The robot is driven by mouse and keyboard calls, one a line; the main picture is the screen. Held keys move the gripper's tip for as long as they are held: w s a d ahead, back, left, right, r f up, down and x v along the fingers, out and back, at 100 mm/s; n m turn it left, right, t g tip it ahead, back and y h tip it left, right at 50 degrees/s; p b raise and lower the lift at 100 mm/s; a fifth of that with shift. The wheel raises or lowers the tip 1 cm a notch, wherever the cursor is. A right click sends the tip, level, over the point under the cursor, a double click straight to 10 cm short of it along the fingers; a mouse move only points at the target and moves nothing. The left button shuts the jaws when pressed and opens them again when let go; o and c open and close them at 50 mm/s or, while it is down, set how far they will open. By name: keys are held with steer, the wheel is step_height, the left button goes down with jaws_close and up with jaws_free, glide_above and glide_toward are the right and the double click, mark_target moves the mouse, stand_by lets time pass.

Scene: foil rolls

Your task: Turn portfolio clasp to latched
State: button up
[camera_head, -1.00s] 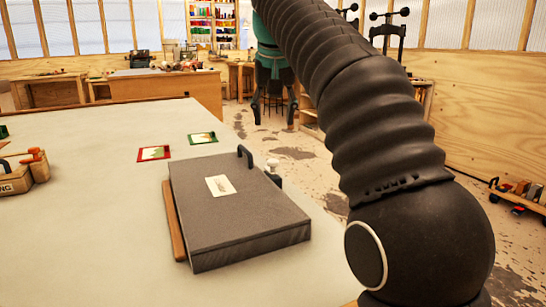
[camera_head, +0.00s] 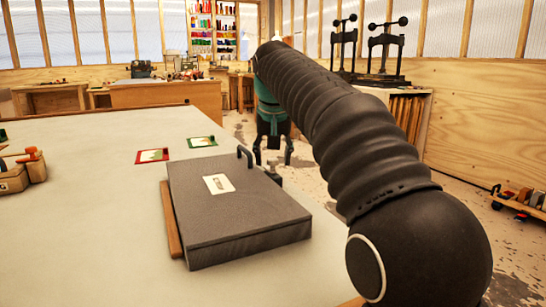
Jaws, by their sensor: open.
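Nothing shows between the fingers except the clasp area.
A brown strip (camera_head: 172,222) lies along the portfolio's left side. A red-edged card (camera_head: 153,156) and a green-edged card (camera_head: 202,141) lie behind it. The table's front left is clear.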

jaws_close()
